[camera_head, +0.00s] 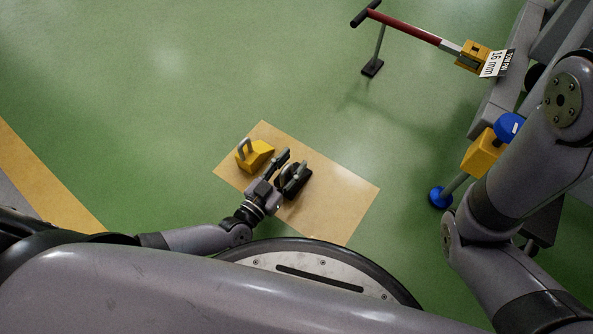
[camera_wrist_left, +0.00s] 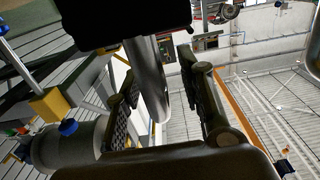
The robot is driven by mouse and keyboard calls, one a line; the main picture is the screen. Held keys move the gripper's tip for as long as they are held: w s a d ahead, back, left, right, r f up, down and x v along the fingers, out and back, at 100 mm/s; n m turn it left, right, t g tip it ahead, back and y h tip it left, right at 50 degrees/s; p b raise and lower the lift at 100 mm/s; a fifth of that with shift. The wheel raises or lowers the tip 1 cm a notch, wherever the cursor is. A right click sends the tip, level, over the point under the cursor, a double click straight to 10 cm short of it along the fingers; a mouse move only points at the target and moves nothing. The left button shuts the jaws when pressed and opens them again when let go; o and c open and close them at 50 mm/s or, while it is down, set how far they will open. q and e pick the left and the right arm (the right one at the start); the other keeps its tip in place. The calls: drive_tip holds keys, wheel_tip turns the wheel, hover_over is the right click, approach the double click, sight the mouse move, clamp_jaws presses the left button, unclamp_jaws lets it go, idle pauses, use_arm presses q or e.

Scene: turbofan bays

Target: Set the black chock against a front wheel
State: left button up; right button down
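The black chock (camera_head: 288,176) sits on the tan mat (camera_head: 340,205) on the floor, partly hidden by my left gripper. My left gripper (camera_head: 284,166) reaches over it from the left with its fingers apart. In the left wrist view the fingers (camera_wrist_left: 162,95) stand open either side of a grey bar (camera_wrist_left: 148,75), which looks like the chock's handle. A dark block above it (camera_wrist_left: 125,18) looks like the chock's body. A gap shows on the bar's right side. My right gripper is out of view. No front wheel shows clearly.
A yellow chock (camera_head: 258,155) with a grey handle sits on the mat left of my gripper. A stand with a yellow block (camera_head: 482,155) and blue foot (camera_head: 440,197) is at right. A red tow bar (camera_head: 405,26) spans the top right. Green floor (camera_head: 150,100) is clear at left.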

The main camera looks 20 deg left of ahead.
use_arm(q)
clamp_jaws()
idle(0.5)
drive_tip(key=shift+r, duration=0.1)
idle(0.6)
